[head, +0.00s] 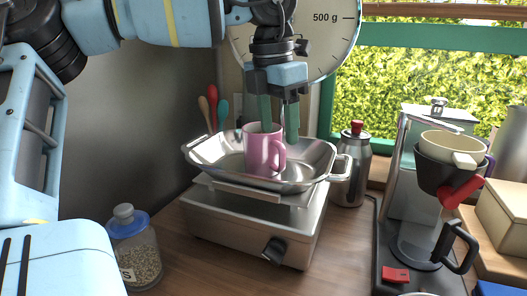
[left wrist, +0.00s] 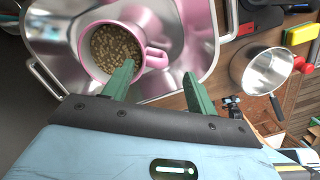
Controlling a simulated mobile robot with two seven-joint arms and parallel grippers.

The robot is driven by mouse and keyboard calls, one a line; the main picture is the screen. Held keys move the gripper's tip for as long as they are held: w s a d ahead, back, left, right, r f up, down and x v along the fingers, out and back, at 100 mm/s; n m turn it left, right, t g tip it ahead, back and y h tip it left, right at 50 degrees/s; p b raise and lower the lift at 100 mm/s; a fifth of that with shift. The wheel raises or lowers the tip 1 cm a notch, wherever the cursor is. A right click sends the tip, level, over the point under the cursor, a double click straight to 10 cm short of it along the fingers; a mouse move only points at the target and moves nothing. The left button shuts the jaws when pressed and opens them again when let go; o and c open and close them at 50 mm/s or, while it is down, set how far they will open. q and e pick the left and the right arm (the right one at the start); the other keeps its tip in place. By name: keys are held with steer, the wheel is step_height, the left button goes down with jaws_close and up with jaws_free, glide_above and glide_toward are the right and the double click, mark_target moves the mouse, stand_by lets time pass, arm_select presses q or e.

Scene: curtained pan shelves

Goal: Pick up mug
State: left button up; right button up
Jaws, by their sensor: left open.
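A pink mug (head: 258,152) stands upright in the metal weighing pan (head: 318,160) of a scale, its handle towards the right. The left wrist view shows the mug (left wrist: 86,62) from above, with brown beans or grains inside. My left gripper (head: 279,130) points down at the mug with its two green fingers apart and nothing held. In the left wrist view the gripper (left wrist: 158,70) has one fingertip by the mug's rim and the other to the right of the handle. In the head view the mug hides the lower end of one finger. My right gripper is not in view.
The scale body (head: 245,232) stands on a wooden counter. A steel canister (head: 350,180) stands close right, and a coffee dripper stand (head: 412,225) farther right. A glass jar (head: 135,250) with a blue lid is at the left. A round dial (head: 320,40) is behind my gripper.

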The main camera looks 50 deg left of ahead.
mark_target(278, 142)
arm_select(q)
steer(key=shift+w+a+f+p, duration=0.1)
steer(key=shift+w+f, duration=0.1)
steer(key=shift+f, duration=1)
steer(key=shift+w+a+f+p, duration=0.1)
steer(key=shift+w+f, duration=0.05)
steer(key=shift+f, duration=1.05)
steer(key=shift+w+f+p, duration=0.1)
steer(key=shift+w+f, duration=0.1)
steer(key=shift+f, duration=1)
steer(key=shift+r, duration=0.1)
jaws_close()
step_height(278, 142, up, 10)
steer(key=shift+s, duration=0.1)
